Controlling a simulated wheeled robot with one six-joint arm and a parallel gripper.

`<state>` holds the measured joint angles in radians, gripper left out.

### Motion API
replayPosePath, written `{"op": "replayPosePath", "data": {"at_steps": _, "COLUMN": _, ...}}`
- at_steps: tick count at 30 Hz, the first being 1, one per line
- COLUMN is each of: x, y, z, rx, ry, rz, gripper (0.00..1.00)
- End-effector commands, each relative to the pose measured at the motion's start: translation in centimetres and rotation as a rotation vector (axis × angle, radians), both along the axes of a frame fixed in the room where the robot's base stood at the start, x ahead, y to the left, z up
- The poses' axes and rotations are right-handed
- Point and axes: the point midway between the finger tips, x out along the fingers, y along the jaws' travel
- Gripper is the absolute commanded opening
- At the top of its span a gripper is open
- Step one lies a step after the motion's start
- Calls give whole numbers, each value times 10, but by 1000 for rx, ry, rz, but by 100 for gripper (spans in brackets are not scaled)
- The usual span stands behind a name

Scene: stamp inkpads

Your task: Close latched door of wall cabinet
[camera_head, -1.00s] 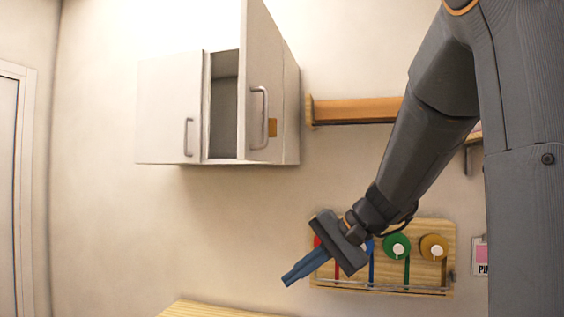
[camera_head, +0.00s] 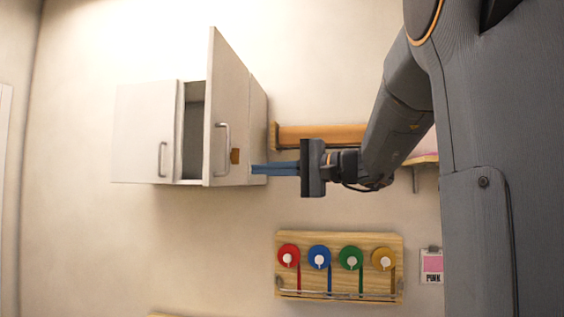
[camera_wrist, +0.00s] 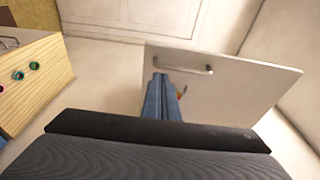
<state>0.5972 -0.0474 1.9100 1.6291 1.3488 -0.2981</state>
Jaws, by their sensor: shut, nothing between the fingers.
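The white wall cabinet (camera_head: 145,135) hangs on the wall at the left in the head view. Its left door is shut. Its right door (camera_head: 226,95) stands open, swung out toward the camera, with a grey bar handle (camera_head: 223,150) and a small orange-brown patch beside it. My gripper (camera_head: 254,169) is shut and empty, its blue fingers pointing left at the cabinet's right side. In the wrist view, the fingertips (camera_wrist: 160,77) overlap the door panel (camera_wrist: 240,80) just below its handle (camera_wrist: 184,69); I cannot tell whether they touch it.
A wooden shelf (camera_head: 320,135) is on the wall right of the cabinet, behind my arm. Below, a wooden board (camera_head: 335,282) carries several coloured round pieces, with a pink card (camera_head: 432,265) to its right. The wall below the cabinet is clear.

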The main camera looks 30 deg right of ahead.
Motion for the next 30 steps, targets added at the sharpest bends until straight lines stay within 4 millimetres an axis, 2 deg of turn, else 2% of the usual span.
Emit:
{"op": "replayPosePath", "data": {"at_steps": 4, "x": 21, "y": 21, "z": 2, "rx": 2, "ry": 3, "rz": 3, "gripper": 0}}
{"op": "replayPosePath", "data": {"at_steps": 12, "x": 44, "y": 39, "z": 0, "rx": 0, "ry": 3, "rz": -2, "gripper": 0}}
{"op": "replayPosePath", "data": {"at_steps": 30, "x": 51, "y": 47, "z": -2, "rx": -1, "ry": 1, "rz": -5, "gripper": 0}}
